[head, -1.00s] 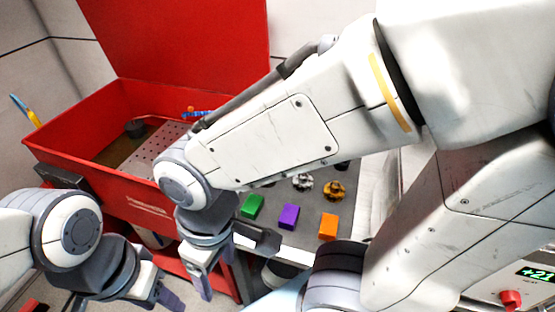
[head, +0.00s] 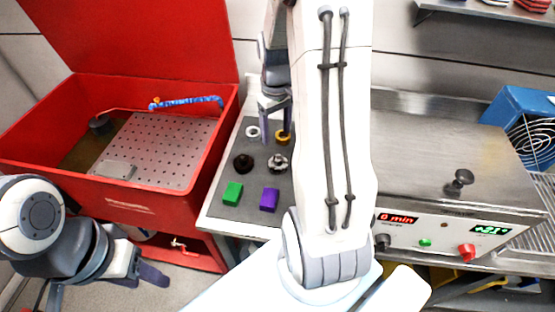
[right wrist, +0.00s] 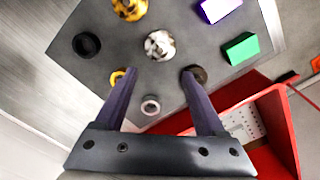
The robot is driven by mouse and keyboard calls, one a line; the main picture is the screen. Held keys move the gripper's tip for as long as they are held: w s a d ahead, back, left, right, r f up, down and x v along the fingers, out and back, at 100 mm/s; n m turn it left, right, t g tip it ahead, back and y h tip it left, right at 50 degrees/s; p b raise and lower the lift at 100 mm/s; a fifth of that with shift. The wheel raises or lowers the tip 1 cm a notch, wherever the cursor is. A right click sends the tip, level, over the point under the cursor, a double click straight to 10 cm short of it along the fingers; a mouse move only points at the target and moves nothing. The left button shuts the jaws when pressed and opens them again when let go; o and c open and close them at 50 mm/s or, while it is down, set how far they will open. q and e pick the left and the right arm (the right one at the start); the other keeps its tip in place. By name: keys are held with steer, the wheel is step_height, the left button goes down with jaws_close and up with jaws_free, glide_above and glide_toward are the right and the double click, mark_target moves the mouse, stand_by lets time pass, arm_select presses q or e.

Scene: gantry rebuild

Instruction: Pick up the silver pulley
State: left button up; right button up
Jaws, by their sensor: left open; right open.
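The silver pulley (head: 278,162) sits on the grey worktop (head: 226,181), between a dark round part (head: 243,163) and my right arm. In the right wrist view the silver pulley (right wrist: 160,45) shows mottled bright metal, just beyond and roughly centred between the fingertips. My right gripper (head: 275,110) is open and empty, pointing down over the far part of the worktop, behind the pulley in the head view. Its spread fingers (right wrist: 158,78) hold nothing. My left gripper (head: 148,274) is open and empty at lower left, away from the worktop.
A white ring (right wrist: 150,105), a yellow ring (right wrist: 117,77), a black ring (right wrist: 87,44) and a gold pulley (right wrist: 130,8) lie around it. Green (head: 232,194) and purple (head: 269,200) blocks lie nearer. A red basin (head: 195,200) borders the left; a metal-topped machine (head: 440,150) stands right.

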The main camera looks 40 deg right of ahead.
glide_above(278, 158)
steer(key=f, duration=0.4)
steer(key=shift+w+f, duration=0.2)
steer(key=shift+w, duration=0.1)
steer(key=f, duration=0.1)
steer(key=f+p, duration=0.1)
steer(key=f, duration=0.2)
steer(key=shift+s+f, duration=0.1)
steer(key=shift+s, duration=0.25)
steer(key=shift+f, duration=0.5)
jaws_close()
